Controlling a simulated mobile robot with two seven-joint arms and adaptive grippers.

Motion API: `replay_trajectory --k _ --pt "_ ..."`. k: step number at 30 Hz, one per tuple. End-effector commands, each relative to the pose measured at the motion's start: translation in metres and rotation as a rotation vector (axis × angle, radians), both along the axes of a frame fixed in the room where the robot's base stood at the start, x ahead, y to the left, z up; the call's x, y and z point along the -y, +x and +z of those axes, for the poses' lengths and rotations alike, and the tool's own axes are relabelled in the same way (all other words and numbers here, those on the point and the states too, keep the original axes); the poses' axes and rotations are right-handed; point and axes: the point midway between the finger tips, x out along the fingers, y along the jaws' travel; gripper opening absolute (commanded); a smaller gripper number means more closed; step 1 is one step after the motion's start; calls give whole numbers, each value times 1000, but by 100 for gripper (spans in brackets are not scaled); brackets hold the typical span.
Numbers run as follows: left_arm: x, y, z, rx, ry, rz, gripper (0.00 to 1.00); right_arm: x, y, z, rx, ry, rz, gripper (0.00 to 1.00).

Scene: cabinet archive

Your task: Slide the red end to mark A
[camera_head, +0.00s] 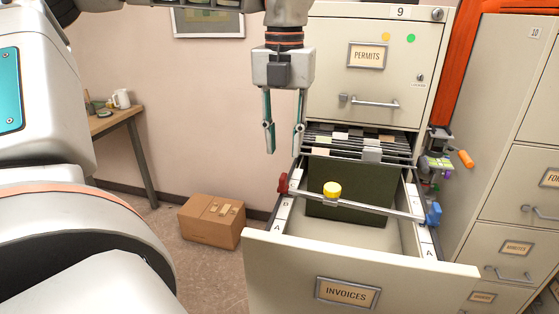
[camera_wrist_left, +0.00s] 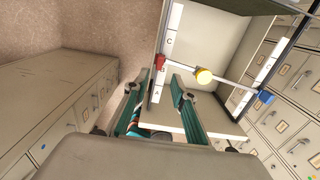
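A metal bar (camera_head: 374,203) spans the open INVOICES drawer (camera_head: 362,277), with a yellow knob (camera_head: 332,190) on it and a dark green divider (camera_head: 350,194) beneath. Its red end (camera_head: 282,184) sits on the left rail; its blue end (camera_head: 433,214) is on the right rail. In the left wrist view, the left rail shows marks C, B and A (camera_wrist_left: 157,93); the red end (camera_wrist_left: 160,62) is beside B. My left gripper (camera_head: 284,150) is open and empty, pointing down above the drawer's left side, apart from the red end. My right gripper is not in view.
The closed PERMITS drawer (camera_head: 368,75) is above the open one. More cabinets (camera_head: 515,130) stand close at right. Small coloured items (camera_head: 440,163) hang at the drawer's right. A cardboard box (camera_head: 212,221) lies on the floor at left, with free floor around it.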

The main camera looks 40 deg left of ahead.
Motion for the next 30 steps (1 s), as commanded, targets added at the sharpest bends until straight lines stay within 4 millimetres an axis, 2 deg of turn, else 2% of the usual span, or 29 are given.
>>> replay_trajectory --k 4,7,15,21,30 --pt "0 0 -2 -1 0 0 26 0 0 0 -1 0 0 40" --pt "0 -1 -10 -3 -1 0 26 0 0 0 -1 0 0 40" --pt "0 -1 -51 -5 -2 -1 26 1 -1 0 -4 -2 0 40" --pt "0 -1 -72 -3 -1 -1 26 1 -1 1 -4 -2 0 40" --pt "0 0 -78 0 -1 0 26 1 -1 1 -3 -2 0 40"
